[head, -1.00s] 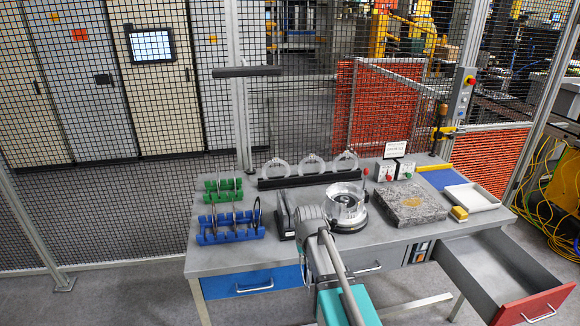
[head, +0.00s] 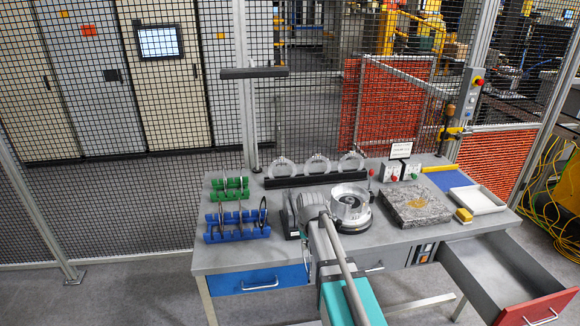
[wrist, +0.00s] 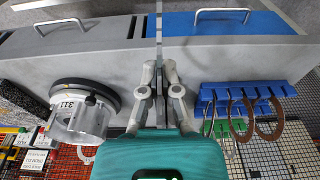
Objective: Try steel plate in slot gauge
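My gripper (wrist: 160,75) is over the table between the blue rack and the round chuck-like fixture. In the wrist view its two fingers are close together on a thin grey strip, which looks like the steel plate (wrist: 159,22) seen edge-on. In the head view my gripper (head: 312,208) hides the plate. The slot gauge appears to be the dark upright block (head: 288,217) just left of my gripper, partly covered by it. I cannot tell whether plate and gauge touch. The blue rack (head: 237,235) holds several upright rings; they also show in the wrist view (wrist: 268,120).
The round fixture (head: 350,209) stands close right of my gripper. A green rack (head: 229,188), a black stand with three clear rings (head: 317,180), a granite block (head: 415,206) and a white tray (head: 477,200) share the table. A drawer (head: 500,275) stands open at right.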

